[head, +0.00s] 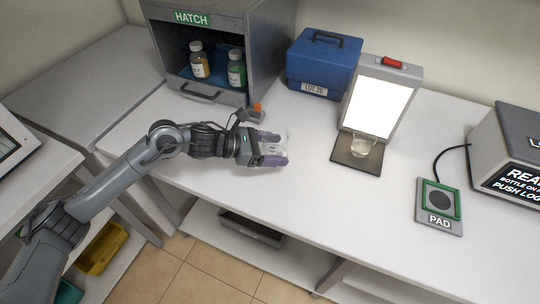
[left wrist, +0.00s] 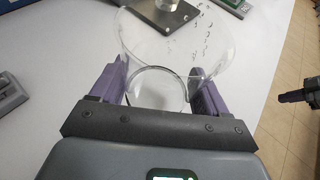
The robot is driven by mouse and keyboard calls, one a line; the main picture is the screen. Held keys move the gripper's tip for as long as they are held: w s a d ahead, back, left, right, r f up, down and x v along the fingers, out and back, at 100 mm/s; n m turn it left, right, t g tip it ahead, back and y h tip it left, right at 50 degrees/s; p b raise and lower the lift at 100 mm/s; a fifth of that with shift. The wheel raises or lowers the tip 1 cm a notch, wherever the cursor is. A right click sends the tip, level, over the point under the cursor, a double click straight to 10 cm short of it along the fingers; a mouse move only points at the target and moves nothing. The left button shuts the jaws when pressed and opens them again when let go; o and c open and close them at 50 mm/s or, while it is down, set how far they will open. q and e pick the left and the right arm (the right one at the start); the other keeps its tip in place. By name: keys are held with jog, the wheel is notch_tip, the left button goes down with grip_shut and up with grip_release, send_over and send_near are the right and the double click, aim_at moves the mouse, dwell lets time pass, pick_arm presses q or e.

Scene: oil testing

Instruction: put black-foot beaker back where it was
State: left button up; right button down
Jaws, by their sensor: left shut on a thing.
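My left gripper (head: 275,148) is shut on a clear glass beaker (head: 281,142) over the white table, left of the light stand. In the left wrist view the beaker (left wrist: 185,45) sits between the two purple fingers (left wrist: 160,92). Its wide rim faces the camera, and a thin dark ring shows around its base. I cannot tell whether the base touches the table. Another clear glass vessel (head: 361,147) stands on the dark plate of the lit stand (head: 358,160). A dark and purple piece, apparently my right gripper (left wrist: 298,96), shows at the right edge of the left wrist view.
The hatch cabinet (head: 205,92) holds two bottles at the back left. A blue box (head: 320,65) stands behind the table's middle. A pad (head: 440,206) and a grey device (head: 508,150) are at right. The table front between gripper and pad is clear.

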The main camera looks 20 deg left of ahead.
pick_arm(q)
jog(key=shift+a+f, duration=0.25)
jog(key=shift+a, duration=0.25)
jog(key=shift+f, duration=0.15)
notch_tip(320, 180, down, 3)
jog(key=shift+f+p, duration=0.2)
jog(key=shift+p, duration=0.4)
jog(key=shift+f, duration=0.15)
jog(key=shift+f+b, duration=0.2)
jog(key=shift+b, duration=0.1)
jog(key=o, duration=1.1)
jog(key=shift+o, duration=0.2)
